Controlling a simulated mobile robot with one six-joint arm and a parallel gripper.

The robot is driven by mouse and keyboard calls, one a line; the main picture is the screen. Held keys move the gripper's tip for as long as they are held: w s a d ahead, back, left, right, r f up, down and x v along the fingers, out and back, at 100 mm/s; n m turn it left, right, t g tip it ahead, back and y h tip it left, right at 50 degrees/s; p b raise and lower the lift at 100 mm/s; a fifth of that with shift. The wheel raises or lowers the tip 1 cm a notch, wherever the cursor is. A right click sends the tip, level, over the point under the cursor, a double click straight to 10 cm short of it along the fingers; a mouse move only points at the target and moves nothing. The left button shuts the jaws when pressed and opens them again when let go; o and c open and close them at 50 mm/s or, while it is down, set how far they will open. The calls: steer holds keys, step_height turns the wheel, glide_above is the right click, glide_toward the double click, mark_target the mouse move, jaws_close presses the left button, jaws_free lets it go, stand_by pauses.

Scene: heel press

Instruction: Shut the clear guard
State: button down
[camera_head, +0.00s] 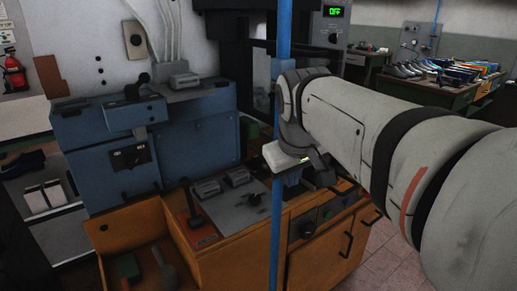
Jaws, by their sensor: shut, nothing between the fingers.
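My arm reaches in from the right, and its wrist stands in front of the press. My gripper (281,157) is a pale shape below the wrist, beside the blue upright pole, above the orange cabinet. Its fingers are small and partly hidden; they look shut with nothing in them. The dark press frame (232,54) stands behind the pole. A pale, see-through-looking area (262,72) in the press opening may be the clear guard, but its edges and angle cannot be made out. My wrist covers part of that area.
The blue pole (284,35) runs top to bottom close to my wrist. A blue machine (200,137) stands at left. The orange cabinet (232,254) carries a lever (193,205) and control panel. A bench with shoes (429,70) is at back right.

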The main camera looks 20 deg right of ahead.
steer(key=w+d+r+n+t+h+b, duration=0.1)
steer(key=w+d+r+t+h+b, duration=0.15)
steer(key=d+r+b, duration=0.5)
steer(key=w+x, duration=0.1)
steer(key=x, duration=0.7)
steer(key=shift+a+r+g, duration=0.15)
steer(key=shift+r+g, duration=0.2)
